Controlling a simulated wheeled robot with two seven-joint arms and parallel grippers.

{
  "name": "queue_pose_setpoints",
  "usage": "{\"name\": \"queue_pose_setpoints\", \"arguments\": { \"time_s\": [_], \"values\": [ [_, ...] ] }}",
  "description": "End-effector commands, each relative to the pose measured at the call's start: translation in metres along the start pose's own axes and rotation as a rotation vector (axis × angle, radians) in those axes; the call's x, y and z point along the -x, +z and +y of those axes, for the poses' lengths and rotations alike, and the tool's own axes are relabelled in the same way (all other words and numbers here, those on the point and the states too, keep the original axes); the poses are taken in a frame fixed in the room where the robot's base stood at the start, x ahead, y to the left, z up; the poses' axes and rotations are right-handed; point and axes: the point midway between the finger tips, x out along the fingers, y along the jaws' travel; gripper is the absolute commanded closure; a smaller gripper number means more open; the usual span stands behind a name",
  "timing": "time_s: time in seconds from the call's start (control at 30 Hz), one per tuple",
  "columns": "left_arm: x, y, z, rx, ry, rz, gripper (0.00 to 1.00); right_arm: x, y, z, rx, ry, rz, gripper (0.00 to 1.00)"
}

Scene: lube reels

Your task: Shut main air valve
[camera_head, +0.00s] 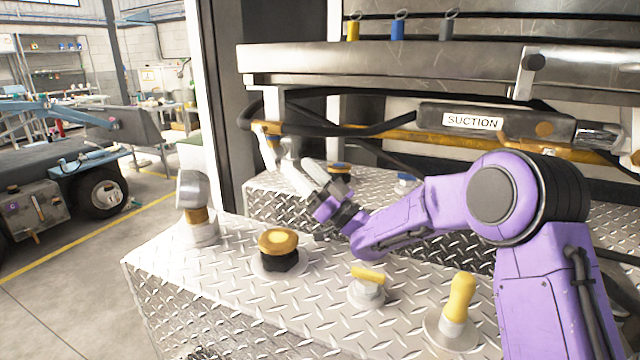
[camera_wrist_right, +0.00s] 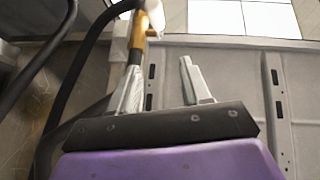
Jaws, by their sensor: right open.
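No part is labelled as the main air valve, so I cannot tell for sure which one it is. Valve-like fittings with yellow parts stand on the front diamond-plate box: a round yellow knob (camera_head: 278,242), a small yellow lever (camera_head: 367,274) and an upright yellow handle (camera_head: 460,297). My right gripper (camera_head: 285,160) is above the rear box, with its pale fingers pointing up and left near an orange fitting (camera_head: 268,128) with a pale part. In the right wrist view my right gripper (camera_wrist_right: 160,80) is open, and the orange fitting (camera_wrist_right: 137,40) shows beyond its left finger. My left gripper is out of view.
A grey-headed fitting (camera_head: 191,190) stands at the box's left corner. A black hose (camera_head: 330,130) and a handle marked SUCTION (camera_head: 472,121) hang under a metal shelf (camera_head: 380,65). Small fittings stand on the rear box (camera_head: 265,190). Open floor lies at left.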

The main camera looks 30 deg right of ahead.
Motion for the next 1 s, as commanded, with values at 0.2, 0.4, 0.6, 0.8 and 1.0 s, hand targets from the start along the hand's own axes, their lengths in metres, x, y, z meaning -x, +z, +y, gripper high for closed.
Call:
{"name": "queue_pose_setpoints", "arguments": {
  "time_s": [0.2, 0.4, 0.6, 0.8, 1.0],
  "values": [
    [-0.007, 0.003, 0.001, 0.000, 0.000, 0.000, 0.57, 0.032, -0.022, 0.002, 0.000, 0.000, 0.000, 0.53],
    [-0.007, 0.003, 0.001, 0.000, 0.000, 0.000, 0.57, 0.037, -0.026, 0.002, -0.001, 0.000, 0.000, 0.53],
    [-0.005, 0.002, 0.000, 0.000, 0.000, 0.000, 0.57, 0.035, -0.028, 0.002, -0.001, 0.000, 0.000, 0.75],
    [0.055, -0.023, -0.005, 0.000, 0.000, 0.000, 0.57, -0.003, -0.082, 0.006, 0.000, -0.001, 0.001, 1.00],
    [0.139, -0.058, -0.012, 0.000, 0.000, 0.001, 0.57, -0.055, -0.154, 0.012, -0.001, 0.000, -0.001, 1.00]
  ]
}}
